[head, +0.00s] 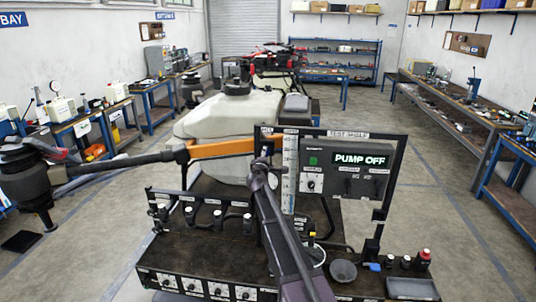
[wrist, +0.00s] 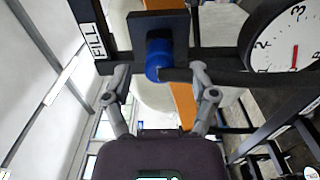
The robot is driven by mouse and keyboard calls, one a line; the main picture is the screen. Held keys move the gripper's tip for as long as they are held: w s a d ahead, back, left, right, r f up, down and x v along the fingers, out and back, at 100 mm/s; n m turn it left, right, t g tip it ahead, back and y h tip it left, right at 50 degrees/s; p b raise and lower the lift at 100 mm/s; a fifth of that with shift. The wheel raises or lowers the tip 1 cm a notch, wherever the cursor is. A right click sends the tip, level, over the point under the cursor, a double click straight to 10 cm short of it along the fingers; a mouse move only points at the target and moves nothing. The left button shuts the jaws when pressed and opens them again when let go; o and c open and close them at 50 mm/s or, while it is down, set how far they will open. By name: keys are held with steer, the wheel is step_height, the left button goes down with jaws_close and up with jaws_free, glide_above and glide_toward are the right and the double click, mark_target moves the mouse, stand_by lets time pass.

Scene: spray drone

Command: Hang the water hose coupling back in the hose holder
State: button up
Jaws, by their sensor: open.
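In the wrist view a blue cylindrical coupling (wrist: 158,56) sits against a dark square plate (wrist: 172,26) on the black frame, beside a FILL label (wrist: 97,38). I cannot tell whether this is the water hose coupling, and no hose shows on it. My gripper (wrist: 160,82) is open, with one finger on each side just short of the blue part, and no contact shows. In the head view my gripper (head: 264,150) is at the upper left corner of the test frame, and my arm hides part of the area. I cannot make out the hose holder.
The test panel (head: 345,170) reads PUMP OFF. A bench (head: 240,265) carries labelled hooks with black fittings (head: 200,214), a round cup (head: 343,270) and a small blue item (head: 374,267). The drone's white tank (head: 230,120) and orange arm (head: 222,149) stand close behind. A dial gauge (wrist: 287,42) is at the right.

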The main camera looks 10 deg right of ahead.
steer(key=shift+x, duration=1.05)
stand_by(0.4)
jaws_close()
steer(key=shift+s+a, duration=0.1)
steer(key=shift+s, duration=0.1)
steer(key=shift+s+a, duration=0.15)
steer(key=shift+s, duration=0.35)
steer(key=shift+s, duration=0.2)
steer(key=shift+s+a, duration=0.15)
steer(key=shift+s, duration=0.15)
steer(key=shift+s+a, duration=0.1)
steer(key=shift+s, duration=0.25)
